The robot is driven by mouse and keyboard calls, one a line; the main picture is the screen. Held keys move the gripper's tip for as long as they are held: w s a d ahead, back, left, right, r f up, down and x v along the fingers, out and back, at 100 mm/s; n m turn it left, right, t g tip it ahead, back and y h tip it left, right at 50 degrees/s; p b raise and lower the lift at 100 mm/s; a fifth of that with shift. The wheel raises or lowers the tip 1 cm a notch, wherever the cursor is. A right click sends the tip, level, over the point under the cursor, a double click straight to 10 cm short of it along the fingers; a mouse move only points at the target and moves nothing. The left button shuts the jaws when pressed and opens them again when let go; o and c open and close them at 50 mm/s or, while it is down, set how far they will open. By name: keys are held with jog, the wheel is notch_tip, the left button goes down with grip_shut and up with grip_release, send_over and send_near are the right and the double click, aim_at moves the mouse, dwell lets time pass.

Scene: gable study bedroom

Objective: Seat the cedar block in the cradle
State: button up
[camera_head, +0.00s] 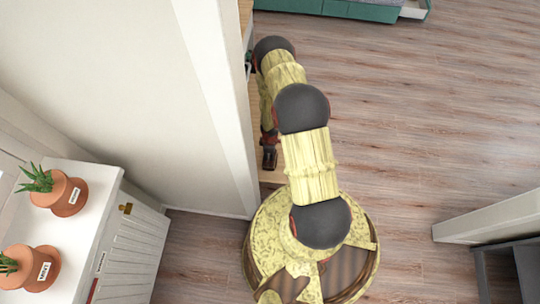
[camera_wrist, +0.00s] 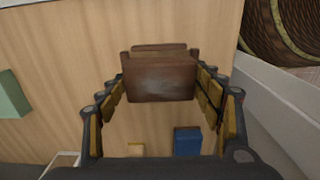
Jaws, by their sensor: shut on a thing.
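In the wrist view my gripper (camera_wrist: 160,82) is shut on a dark brown wooden block (camera_wrist: 160,78), which I take for the cedar block. The block sits between the fingertips, with a finger along each side. A narrower brown piece (camera_wrist: 160,48) shows just beyond its top edge; I cannot tell if it is part of the block. In the head view my gripper (camera_head: 268,142) is small and dark beside the white wall, mostly hidden by my arm. No cradle can be made out for certain.
A pale wooden top (camera_wrist: 60,50) lies under the gripper. On it show a blue block (camera_wrist: 187,141), a small tan block (camera_wrist: 136,150) and a green block (camera_wrist: 12,95). The white wall (camera_head: 215,90) stands close left of my arm. Potted plants (camera_head: 58,192) stand on a white cabinet.

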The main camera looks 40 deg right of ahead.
jog(key=shift+f+b, duration=1.05)
jog(key=shift+f, duration=0.25)
jog(key=o, duration=1.2)
jog(key=shift+o, duration=0.9)
notch_tip(320, 180, up, 12)
jog(key=shift+f, duration=0.1)
jog(key=shift+s, duration=0.1)
